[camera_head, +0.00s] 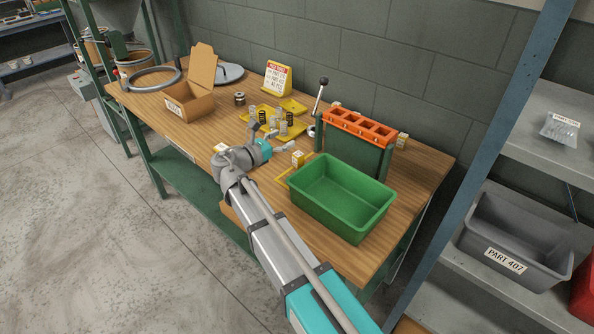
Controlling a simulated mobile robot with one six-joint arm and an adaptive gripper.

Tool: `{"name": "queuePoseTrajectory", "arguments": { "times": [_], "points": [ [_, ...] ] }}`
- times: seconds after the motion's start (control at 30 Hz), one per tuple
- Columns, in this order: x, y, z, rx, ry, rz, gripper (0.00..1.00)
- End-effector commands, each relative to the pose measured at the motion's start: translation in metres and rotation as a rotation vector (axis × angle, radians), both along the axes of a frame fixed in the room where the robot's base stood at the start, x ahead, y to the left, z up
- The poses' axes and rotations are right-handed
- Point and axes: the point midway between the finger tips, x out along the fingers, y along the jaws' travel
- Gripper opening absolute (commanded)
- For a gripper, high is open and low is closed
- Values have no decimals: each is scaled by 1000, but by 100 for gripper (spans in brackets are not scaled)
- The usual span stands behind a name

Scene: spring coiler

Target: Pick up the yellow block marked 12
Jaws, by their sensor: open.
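A small yellow block with a pale face (298,158) stands on the wooden table, just left of the green bin.
The green bin (330,228) and orange-topped rack (357,126) stand right of my gripper. A yellow tray (293,128) with several springs lies behind it. A cardboard box (190,103), grey ring (151,80) and yellow sign (277,80) are farther left and back.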

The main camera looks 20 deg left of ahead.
Motion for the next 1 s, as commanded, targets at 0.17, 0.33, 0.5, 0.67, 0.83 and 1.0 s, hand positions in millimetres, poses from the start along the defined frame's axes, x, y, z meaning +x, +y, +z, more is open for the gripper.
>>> {"name": "queuePoseTrajectory", "arguments": {
  "times": [0.17,0.33,0.5,0.67,0.83,1.0],
  "points": [
    [0,0,-13,0,0,1,83],
    [-1,1,-12,0,0,1,83],
    [-1,1,-12,0,0,2,83],
    [-1,1,-14,0,0,2,83],
    [-1,2,-23,0,0,2,83],
    [-1,2,-35,0,0,3,83]
  ]
}}
